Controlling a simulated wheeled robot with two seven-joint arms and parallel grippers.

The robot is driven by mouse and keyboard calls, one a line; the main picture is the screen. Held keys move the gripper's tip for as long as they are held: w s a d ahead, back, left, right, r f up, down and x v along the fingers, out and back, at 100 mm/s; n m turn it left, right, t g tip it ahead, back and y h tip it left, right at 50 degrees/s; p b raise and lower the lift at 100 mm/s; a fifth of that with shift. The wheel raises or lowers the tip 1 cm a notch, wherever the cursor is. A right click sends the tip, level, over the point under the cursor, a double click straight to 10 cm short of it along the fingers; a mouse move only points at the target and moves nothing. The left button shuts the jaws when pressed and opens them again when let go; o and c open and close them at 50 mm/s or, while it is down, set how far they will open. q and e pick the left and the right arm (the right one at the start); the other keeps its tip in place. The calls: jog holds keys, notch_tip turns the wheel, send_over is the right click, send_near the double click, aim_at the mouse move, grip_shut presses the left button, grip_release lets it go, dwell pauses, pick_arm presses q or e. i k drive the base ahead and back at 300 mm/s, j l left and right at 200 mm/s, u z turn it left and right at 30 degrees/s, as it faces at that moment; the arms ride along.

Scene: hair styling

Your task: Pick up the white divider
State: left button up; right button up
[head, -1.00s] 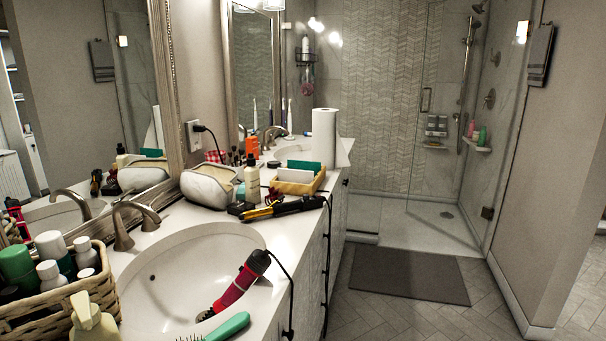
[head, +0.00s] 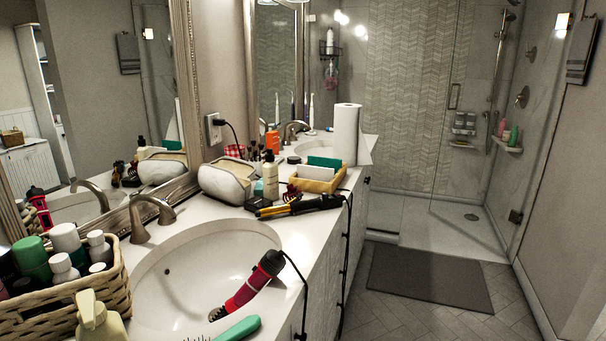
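The white divider (head: 317,174) appears to be the white flat piece standing upright in a tan box (head: 332,183) on the counter, in front of a green divider (head: 324,162). The box's front wall hides its lower part. Neither of my grippers shows in the head view.
A paper towel roll (head: 346,135) stands behind the box. A white pouch (head: 227,180), a pump bottle (head: 270,176) and a black-and-yellow curling iron (head: 300,206) crowd its left and front. A red-and-black styling tool (head: 248,283) lies across the near sink (head: 160,310).

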aim_at(319, 173)
jog(key=i+l+u, duration=0.85)
jog(key=l, duration=0.2)
jog(key=i+l+u, duration=0.1)
jog(key=l+u, duration=0.2)
jog(key=l, duration=0.1)
